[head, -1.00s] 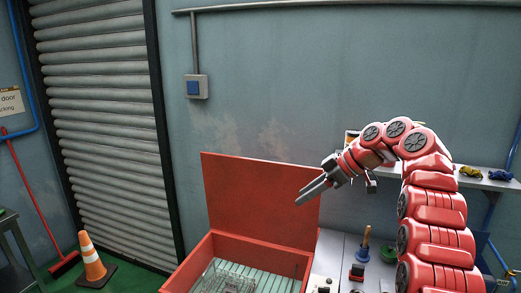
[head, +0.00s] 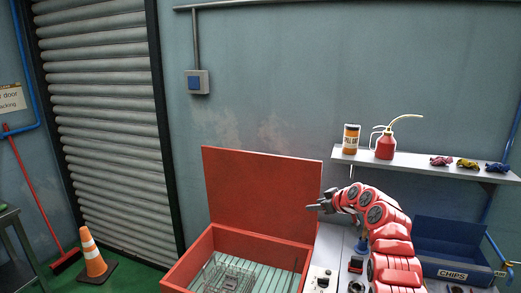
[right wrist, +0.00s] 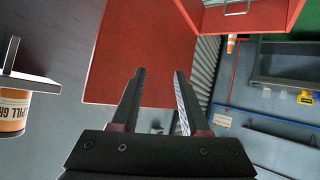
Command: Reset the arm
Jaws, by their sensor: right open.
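My right arm comes up from the lower right in the head view, bends over, and points left. Its gripper (head: 318,207) is in front of the right edge of the raised red lid (head: 255,195). In the right wrist view the two fingers (right wrist: 158,100) stand apart with nothing between them, and the red lid (right wrist: 140,45) lies beyond them. My left gripper is not in view.
The open red bin (head: 190,262) holds a wire basket (head: 230,277). A blue CHIPS bin (head: 450,245) stands right. A cone (head: 93,255) stands left.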

